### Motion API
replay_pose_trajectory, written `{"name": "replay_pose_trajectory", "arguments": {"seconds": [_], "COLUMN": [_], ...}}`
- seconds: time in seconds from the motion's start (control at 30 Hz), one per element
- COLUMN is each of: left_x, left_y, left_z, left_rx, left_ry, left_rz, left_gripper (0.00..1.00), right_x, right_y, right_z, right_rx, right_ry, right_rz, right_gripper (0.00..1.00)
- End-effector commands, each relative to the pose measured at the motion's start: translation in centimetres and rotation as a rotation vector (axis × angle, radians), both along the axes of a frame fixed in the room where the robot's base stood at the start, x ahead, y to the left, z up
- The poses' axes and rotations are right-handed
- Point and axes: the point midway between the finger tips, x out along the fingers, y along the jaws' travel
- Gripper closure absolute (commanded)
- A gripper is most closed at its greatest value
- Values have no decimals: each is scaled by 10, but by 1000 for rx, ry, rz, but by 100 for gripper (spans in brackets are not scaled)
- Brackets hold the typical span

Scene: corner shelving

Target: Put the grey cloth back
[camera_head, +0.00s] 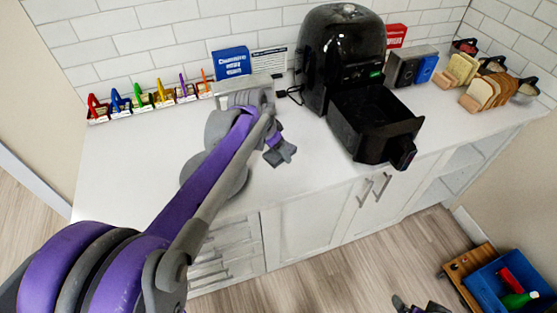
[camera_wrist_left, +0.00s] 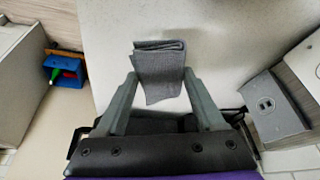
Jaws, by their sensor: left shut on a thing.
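The grey cloth (camera_wrist_left: 160,68) is a folded dark grey piece between the fingers of my left gripper (camera_wrist_left: 160,84) in the left wrist view. The fingers close on it from both sides, and it sticks out past their tips. In the head view my left gripper (camera_head: 279,150) is over the white counter (camera_head: 130,172), left of the black air fryer. I cannot clearly tell cloth from fingers there. My right gripper (camera_head: 420,306) shows only in part at the bottom edge of the head view, low over the floor; its opening is unclear.
The air fryer (camera_head: 342,55) has its drawer (camera_head: 375,125) pulled out. Coloured clips (camera_head: 140,97) line the wall at left. A blue box (camera_head: 231,62) stands at the back. Bread racks (camera_head: 485,92) are at right. A blue crate (camera_head: 497,292) is below. The counter's left part is clear.

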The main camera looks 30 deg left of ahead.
Motion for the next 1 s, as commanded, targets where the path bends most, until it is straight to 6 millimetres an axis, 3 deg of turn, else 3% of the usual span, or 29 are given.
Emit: {"name": "replay_pose_trajectory", "arguments": {"seconds": [0.33, 0.73, 0.77, 0.9, 1.0], "left_x": [0, 0, 0, 0, 0], "left_y": [0, 0, 0, 0, 0], "left_z": [-43, -49, -49, -48, -48], "left_rx": [0, 0, 0, 0, 0], "left_ry": [0, 0, 0, 0, 0], "left_rz": [0, 0, 0, 0, 0], "left_gripper": [74, 74, 28, 3, 0], "right_x": [-1, -2, -2, -2, -2], "right_y": [0, 0, 0, 0, 0], "right_z": [-4, -7, -7, -6, -6], "right_rx": [0, 0, 0, 0, 0], "right_ry": [2, 4, 4, 4, 4], "right_rz": [0, 0, 0, 0, 0], "right_gripper": [0, 0, 0, 0, 0]}}
